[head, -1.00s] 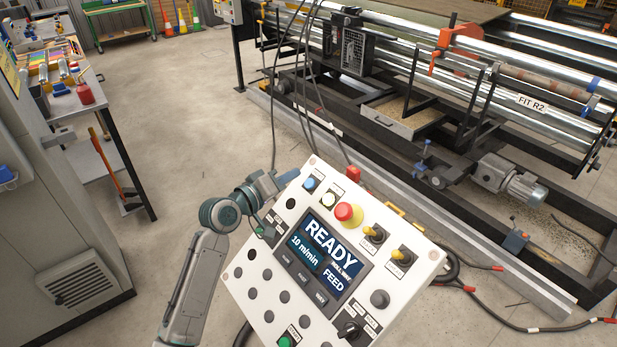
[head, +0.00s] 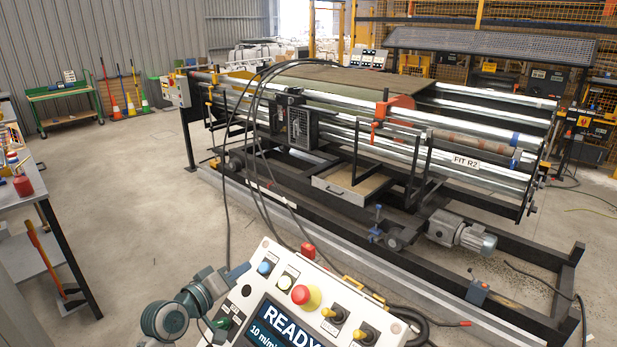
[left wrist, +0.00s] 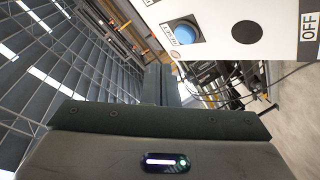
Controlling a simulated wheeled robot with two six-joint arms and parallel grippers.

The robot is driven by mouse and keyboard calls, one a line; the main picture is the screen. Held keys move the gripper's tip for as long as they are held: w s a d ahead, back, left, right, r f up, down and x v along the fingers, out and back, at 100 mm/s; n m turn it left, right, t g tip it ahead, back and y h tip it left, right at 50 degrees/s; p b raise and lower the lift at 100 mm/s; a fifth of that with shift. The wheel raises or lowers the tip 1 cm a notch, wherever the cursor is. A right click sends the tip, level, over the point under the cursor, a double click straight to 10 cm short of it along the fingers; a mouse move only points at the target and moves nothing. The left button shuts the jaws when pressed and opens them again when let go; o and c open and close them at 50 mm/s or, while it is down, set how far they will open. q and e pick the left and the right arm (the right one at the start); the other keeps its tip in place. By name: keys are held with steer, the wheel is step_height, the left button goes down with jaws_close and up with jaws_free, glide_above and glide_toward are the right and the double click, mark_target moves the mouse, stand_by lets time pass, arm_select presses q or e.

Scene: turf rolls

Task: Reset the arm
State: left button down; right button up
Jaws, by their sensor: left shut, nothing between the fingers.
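The white control panel (head: 253,291) stands tilted at the bottom of the head view. It bears a blue button (head: 265,268), a pale lit button (head: 285,283), a red emergency stop (head: 301,294), yellow-tipped switches (head: 331,337) and a screen (head: 277,328) reading READY, cut off below. My left gripper (head: 243,269) is at the panel's upper left edge, just left of the blue button. In the left wrist view its fingers (left wrist: 160,84) are together and empty, below the blue button (left wrist: 182,32); I cannot tell whether they touch the panel. My right gripper is not in view.
Behind the panel stands a long roller machine (head: 465,163) labelled FIT R2, with a motor (head: 461,233) low at its front. Black cables (head: 228,185) hang behind the panel. A workbench (head: 30,193) stands at left. The concrete floor (head: 140,190) between is clear.

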arm_select(q)
steer(key=s+f, duration=0.2)
steer(key=s+f+m+g+y, duration=0.1)
steer(key=s+f, duration=0.1)
steer(key=f, duration=0.1)
steer(key=s+f+g, duration=0.1)
steer(key=s+f, duration=0.1)
steer(key=s, duration=0.1)
steer(key=shift+d+f+m+y, duration=0.15)
steer(key=shift+f+m+y, duration=0.1)
steer(key=shift+m+y, duration=0.15)
steer(key=s+a+f+m+g+y, duration=0.1)
steer(key=s+a+f+g+y, duration=0.2)
steer(key=s, duration=0.7)
steer(key=s+a+f+m+g+y, duration=0.1)
steer(key=s+a+f+g+y, duration=0.2)
steer(key=s, duration=0.7)
steer(key=s+a+f+m+g+y, duration=0.1)
steer(key=s+a+f+g, duration=0.3)
steer(key=s, duration=0.6)
step_height(320, 180, down, 31)
steer(key=s+a+f+g+b, duration=0.1)
steer(key=s+f, duration=1.7)
steer(key=f, duration=0.2)
steer(key=shift+s+a, duration=0.2)
